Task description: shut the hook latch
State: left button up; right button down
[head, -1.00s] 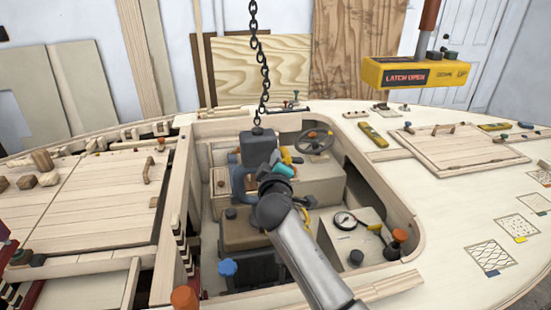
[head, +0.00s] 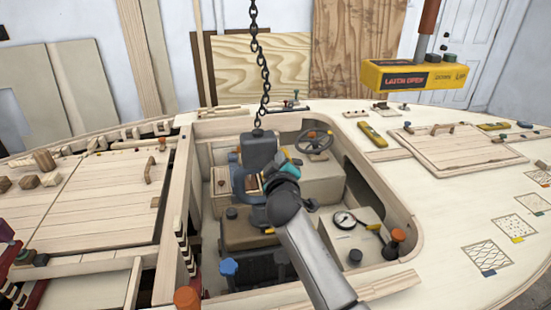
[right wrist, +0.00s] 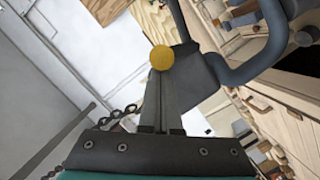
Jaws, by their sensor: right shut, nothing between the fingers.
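The grey hook block (head: 258,150) hangs on a dark chain over the open well in the head view. Its blue-grey hook (head: 238,183) curves down at the left of my right wrist. It also shows large at the upper right of the right wrist view (right wrist: 245,72). A round yellow knob (right wrist: 161,57) sits by the hook block, just at the tips of my right gripper (right wrist: 164,80). The right fingers are together with nothing between them; whether they touch the knob I cannot tell. In the head view my wrist hides the fingertips. My left gripper is not in view.
A yellow hanging box (head: 415,76) reads LATCH OPEN at the upper right. The well holds a steering wheel (head: 316,141), a gauge (head: 344,220) and a brown-topped box below the hook. The well's pale wooden rim (head: 392,195) surrounds my right arm.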

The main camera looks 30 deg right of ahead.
jog(key=d+m+p, duration=0.1)
jog(key=d+m+y+p, duration=0.1)
jog(key=m+p, duration=0.1)
jog(key=shift+s+d, duration=0.2)
jog(key=shift+s, duration=0.15)
jog(key=d+f+m+y+p, duration=0.1)
jog(key=m+p, duration=0.1)
jog(key=d+f+m+y+p, duration=0.1)
jog(key=d+f+m+p, duration=0.1)
jog(key=m, duration=0.1)
jog(key=shift+s, duration=0.4)
jog(key=shift+d+f, duration=0.15)
dwell(0.5)
jog(key=s+a+r+p, duration=0.1)
jog(key=s+r+p, duration=0.3)
jog(key=s, duration=0.5)
notch_tip(320, 180, up, 2)
jog(key=shift+s+a+r+p, duration=0.15)
jog(key=shift+s+p, duration=0.25)
